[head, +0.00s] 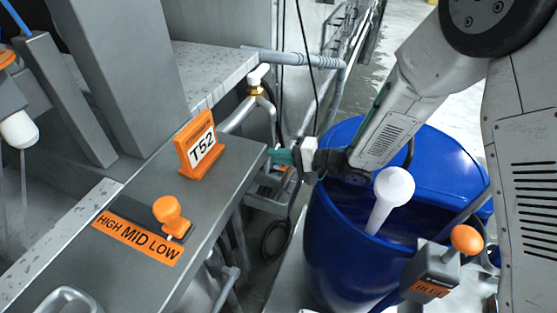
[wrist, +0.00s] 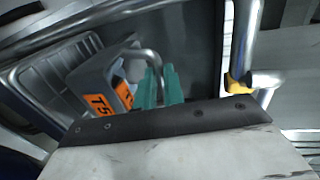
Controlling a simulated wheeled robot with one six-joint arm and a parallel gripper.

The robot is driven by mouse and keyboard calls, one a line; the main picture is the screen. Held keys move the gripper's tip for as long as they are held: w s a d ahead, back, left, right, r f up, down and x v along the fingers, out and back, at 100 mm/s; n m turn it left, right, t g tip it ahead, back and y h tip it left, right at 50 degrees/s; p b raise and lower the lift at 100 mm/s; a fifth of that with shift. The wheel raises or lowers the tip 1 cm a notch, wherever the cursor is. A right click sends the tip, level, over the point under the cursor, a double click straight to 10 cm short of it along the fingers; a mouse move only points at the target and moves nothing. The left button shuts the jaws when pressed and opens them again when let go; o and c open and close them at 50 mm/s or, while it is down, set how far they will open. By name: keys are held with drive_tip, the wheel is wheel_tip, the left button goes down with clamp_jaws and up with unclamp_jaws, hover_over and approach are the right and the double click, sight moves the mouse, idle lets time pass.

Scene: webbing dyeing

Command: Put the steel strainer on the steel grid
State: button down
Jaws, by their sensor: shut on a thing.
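My gripper (head: 283,157) has teal fingers and hangs just past the right end of the grey bench. In the wrist view my gripper (wrist: 160,87) is shut on a curved steel handle (wrist: 148,57). This handle seems to belong to a grey vessel with orange labels, which I take for the steel strainer (wrist: 92,76); its mesh is not visible. Behind and below it is a steel tray with a ribbed surface (wrist: 42,72), perhaps the steel grid. The tray also shows low beside the bench in the head view (head: 263,197). Whether vessel and tray touch is unclear.
A blue drum (head: 335,245) with a white-handled tool (head: 392,190) stands under my arm. An orange T52 sign (head: 198,146) and an orange knob (head: 171,213) stand on the bench (head: 120,262). A pipe with a brass fitting (head: 257,90) is behind.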

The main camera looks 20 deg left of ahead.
drive_tip(key=shift+f, duration=0.8)
drive_tip(key=shift+f, duration=0.1)
drive_tip(key=c, duration=1.5)
unclamp_jaws()
drive_tip(key=v, duration=1.2)
